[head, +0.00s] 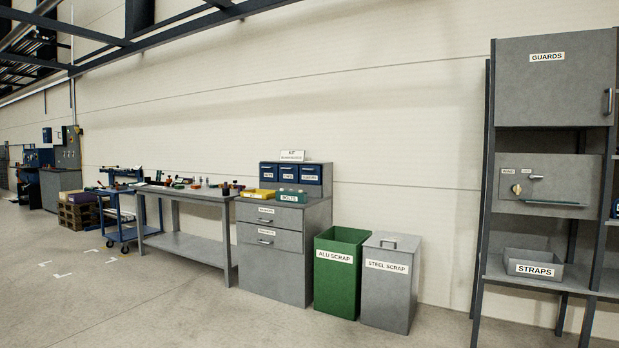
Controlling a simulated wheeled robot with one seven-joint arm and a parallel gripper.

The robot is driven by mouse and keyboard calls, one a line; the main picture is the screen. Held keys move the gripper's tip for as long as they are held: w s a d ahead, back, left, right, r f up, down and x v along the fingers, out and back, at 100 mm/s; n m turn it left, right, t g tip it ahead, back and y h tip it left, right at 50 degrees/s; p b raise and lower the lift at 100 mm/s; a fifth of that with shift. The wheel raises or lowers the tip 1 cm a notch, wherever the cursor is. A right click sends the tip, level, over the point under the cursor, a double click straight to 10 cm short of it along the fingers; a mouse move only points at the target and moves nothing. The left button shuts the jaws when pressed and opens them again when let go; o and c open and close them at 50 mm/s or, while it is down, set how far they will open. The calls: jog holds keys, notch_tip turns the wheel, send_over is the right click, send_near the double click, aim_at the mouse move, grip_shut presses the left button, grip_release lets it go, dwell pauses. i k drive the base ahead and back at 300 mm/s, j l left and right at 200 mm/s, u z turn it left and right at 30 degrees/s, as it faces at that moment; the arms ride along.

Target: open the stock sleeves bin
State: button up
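A small rack of blue bins stands on top of a grey drawer cabinet (270,274) by the wall. The left blue bin (268,169), the middle blue bin (288,168) and the right blue bin (310,169) sit side by side and look shut. Each has a white label on its front, too small to read surely, so I cannot tell which one is for sleeves. A white sign (292,156) stands above them, its lower line unreadable. My gripper is not in view.
A yellow bin (261,195) and a green BOLTS bin (290,196) stand before the rack. A green ALU SCRAP bin (336,285) and grey STEEL SCRAP bin (390,300) stand right of the cabinet, a workbench (185,192) left. The foreground floor is clear.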

aim_at(308, 174)
jog(key=i, duration=5.15)
jog(key=i+j+z, duration=0.1)
jog(key=i, duration=0.35)
jog(key=i+j, duration=0.15)
jog(key=i, duration=0.3)
jog(key=i+j+z, duration=0.15)
jog(key=i, duration=0.3)
jog(key=i+j+z, duration=0.1)
jog(key=i, duration=0.35)
jog(key=j, duration=0.1)
